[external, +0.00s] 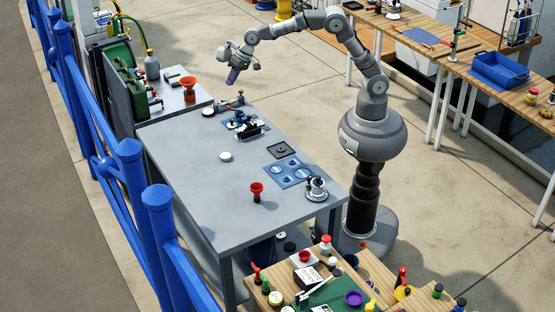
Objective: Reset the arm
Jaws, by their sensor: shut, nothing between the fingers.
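My gripper (233,76) hangs at the end of my arm in the external view, high at the upper middle. It points downward, above and beyond the far end of the grey table (205,182). Its fingers look purple and closed together, with nothing seen between them. My arm reaches from its column at the right across to the left, with its elbow raised. The gripper is apart from everything on the table.
On the grey table are a red funnel-like piece (257,190), a white disc (226,156), a blue plate (289,172) and a dark device (245,125). A blue fence (132,185) runs along the left. A wooden table (262,292) stands in front.

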